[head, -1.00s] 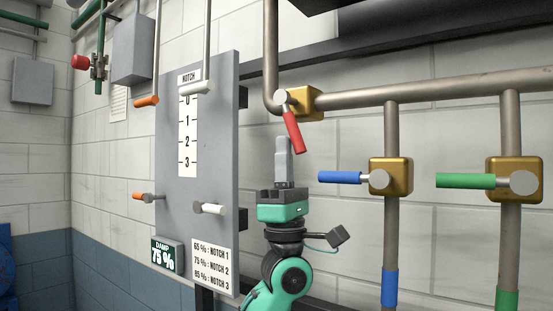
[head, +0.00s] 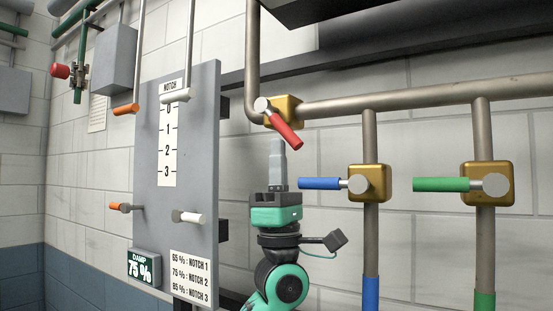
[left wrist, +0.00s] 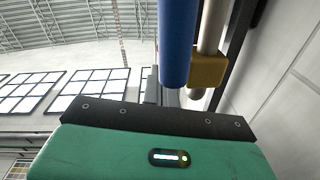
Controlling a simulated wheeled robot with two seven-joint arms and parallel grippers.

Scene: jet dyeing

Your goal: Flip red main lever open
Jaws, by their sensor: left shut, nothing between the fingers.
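The red main lever (head: 287,128) shows in the head view on a brass valve (head: 285,110) at the bend of the pipe. It slants down to the right from its grey pivot (head: 262,104). My left gripper (head: 277,142) points up just below and left of the red grip, its fingers shut and empty. The fingertips look close to the lever; I cannot tell whether they touch it. In the left wrist view, a blue bar (left wrist: 175,40) and a brass valve (left wrist: 208,68) lie beyond the gripper. The red lever does not show there. My right gripper is out of view.
A blue lever (head: 320,184) and a green lever (head: 441,185) stick out leftward from brass valves on the right pipes. A grey notch panel (head: 205,150) with white and orange handles stands left of my arm. A horizontal pipe (head: 420,96) runs above the valves.

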